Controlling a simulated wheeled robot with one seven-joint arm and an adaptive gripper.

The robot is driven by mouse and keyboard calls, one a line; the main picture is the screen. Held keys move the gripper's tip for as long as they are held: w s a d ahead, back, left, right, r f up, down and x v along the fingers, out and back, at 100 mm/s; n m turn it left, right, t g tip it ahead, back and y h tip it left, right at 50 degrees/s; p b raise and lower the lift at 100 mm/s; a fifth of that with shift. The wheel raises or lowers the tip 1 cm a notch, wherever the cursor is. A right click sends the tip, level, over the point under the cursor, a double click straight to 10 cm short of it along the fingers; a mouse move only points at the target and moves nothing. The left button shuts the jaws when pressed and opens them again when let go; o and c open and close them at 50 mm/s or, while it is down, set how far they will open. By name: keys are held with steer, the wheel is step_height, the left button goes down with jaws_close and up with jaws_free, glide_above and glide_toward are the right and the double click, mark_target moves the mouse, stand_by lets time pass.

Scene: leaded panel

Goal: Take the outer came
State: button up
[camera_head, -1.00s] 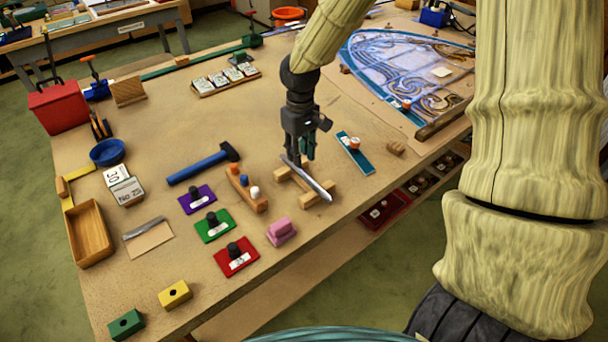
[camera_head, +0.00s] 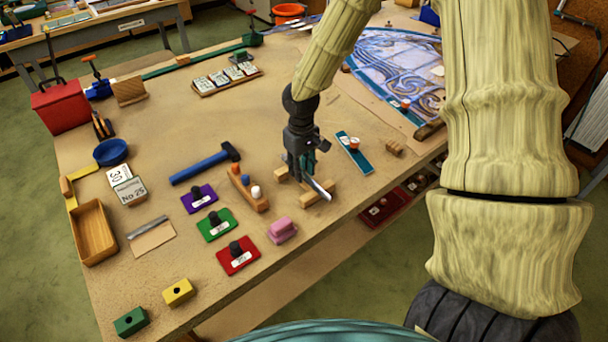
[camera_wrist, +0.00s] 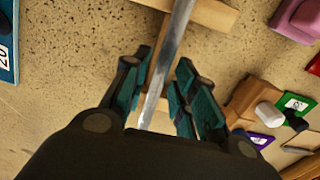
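The outer came, a grey metal strip (camera_head: 321,188), lies across a wooden rest (camera_head: 310,199) near the table's right edge. In the wrist view the came (camera_wrist: 173,57) runs lengthwise between my two teal fingers, over a wooden crosspiece (camera_wrist: 213,12). My gripper (camera_head: 304,177) points down over the rest. In the wrist view my gripper (camera_wrist: 162,85) is open, with one finger on each side of the came and visible gaps to it.
A wooden block with pegs (camera_head: 248,190) stands just left of the rest, a pink block (camera_head: 282,231) in front. The patterned panel (camera_head: 395,70) is at the back right. A blue hammer (camera_head: 203,164) lies left.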

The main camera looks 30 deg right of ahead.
jaws_close()
steer(key=shift+r, duration=0.1)
